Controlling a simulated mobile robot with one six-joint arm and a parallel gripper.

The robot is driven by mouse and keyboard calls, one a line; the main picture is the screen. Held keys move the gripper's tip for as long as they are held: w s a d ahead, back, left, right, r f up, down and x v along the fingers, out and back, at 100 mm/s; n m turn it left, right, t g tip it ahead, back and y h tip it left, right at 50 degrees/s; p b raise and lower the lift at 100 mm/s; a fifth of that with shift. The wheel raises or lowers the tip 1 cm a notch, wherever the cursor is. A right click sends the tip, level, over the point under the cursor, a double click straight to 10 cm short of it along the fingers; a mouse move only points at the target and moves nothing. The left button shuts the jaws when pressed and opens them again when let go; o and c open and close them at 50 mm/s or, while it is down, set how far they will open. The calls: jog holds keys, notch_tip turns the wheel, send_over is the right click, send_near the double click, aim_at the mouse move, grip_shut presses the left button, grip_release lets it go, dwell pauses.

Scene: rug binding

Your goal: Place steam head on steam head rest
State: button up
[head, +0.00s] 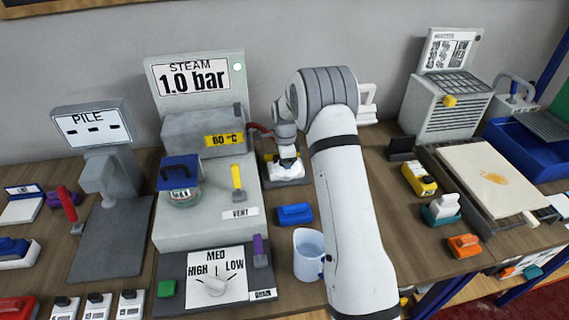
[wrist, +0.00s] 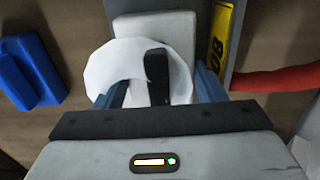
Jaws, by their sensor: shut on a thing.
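My gripper (head: 288,160) points down beside the steam station, right of its 80 °C box. In the wrist view its blue fingers (wrist: 162,92) are shut on the black upright handle of a rounded white piece, which I take to be the steam head (wrist: 112,72). A pale rectangular plate, perhaps the steam head rest (wrist: 168,24), shows just beyond and under it. In the head view the white steam head (head: 289,172) is low over a dark base on the bench. I cannot tell whether it touches the rest. My arm hides the area to the right.
The steam station (head: 205,225) stands close on the left, with a red hose (wrist: 275,78) beside the gripper. A blue block (head: 295,214) and a clear jug (head: 308,255) are in front. A vented grey box (head: 445,105) stands right.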

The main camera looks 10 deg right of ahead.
jog(key=o, duration=0.9)
jog(key=shift+f, duration=0.1)
jog(key=o, duration=0.5)
jog(key=shift+c, duration=0.2)
